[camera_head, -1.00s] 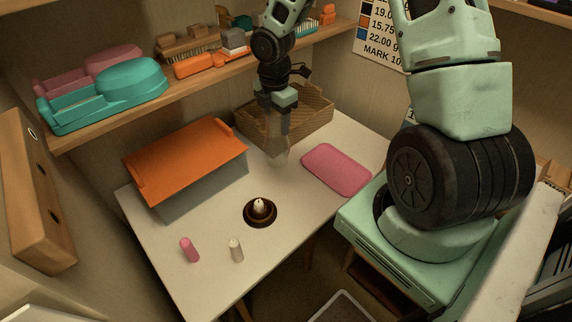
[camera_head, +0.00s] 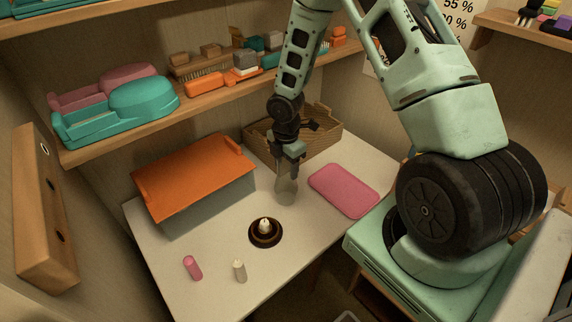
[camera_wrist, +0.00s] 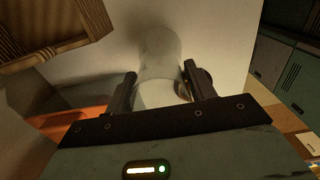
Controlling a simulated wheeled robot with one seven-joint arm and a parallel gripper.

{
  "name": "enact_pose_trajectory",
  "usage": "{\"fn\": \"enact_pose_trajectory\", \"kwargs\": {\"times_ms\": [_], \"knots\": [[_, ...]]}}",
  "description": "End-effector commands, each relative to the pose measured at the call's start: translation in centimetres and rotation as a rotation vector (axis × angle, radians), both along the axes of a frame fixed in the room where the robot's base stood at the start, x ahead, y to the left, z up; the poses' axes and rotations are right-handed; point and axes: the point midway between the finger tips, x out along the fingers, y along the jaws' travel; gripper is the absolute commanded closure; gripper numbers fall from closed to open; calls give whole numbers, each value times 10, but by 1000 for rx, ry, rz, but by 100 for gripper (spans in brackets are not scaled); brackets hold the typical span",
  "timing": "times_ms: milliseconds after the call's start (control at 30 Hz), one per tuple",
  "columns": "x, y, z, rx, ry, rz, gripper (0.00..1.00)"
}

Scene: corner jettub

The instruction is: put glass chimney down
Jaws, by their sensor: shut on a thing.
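The glass chimney (camera_head: 286,191) is a clear, greyish tube. My gripper (camera_head: 287,170) is shut on its upper part and holds it about upright, over the white table between the dark round holder and the pink mat. I cannot tell whether its lower end touches the table. In the wrist view the chimney (camera_wrist: 158,58) stands between the two fingers of my gripper (camera_wrist: 160,85). The dark brown round holder (camera_head: 265,233) with a short pale candle (camera_head: 265,225) in it is on the table, in front of and left of the chimney.
On the table (camera_head: 215,245) are a pink mat (camera_head: 343,190), an orange-topped box (camera_head: 195,175), a wicker basket (camera_head: 325,145) at the back, a pink candle (camera_head: 193,267) and a cream candle (camera_head: 240,270). A loaded shelf (camera_head: 120,145) runs above. Bare tabletop surrounds the chimney.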

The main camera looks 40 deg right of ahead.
Motion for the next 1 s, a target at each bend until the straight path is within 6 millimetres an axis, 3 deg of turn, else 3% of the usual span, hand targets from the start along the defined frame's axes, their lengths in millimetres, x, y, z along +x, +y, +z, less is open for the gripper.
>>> {"fn": "enact_pose_trajectory", "kwargs": {"times_ms": [167,200,267,300,667,1000], "knots": [[0,0,-3,0,1,0,83],[0,0,-4,0,1,0,43],[0,0,-3,0,1,0,26],[0,0,-3,0,1,0,24],[0,0,5,0,-1,-1,24],[1,-1,69,-1,-3,-2,24]]}}
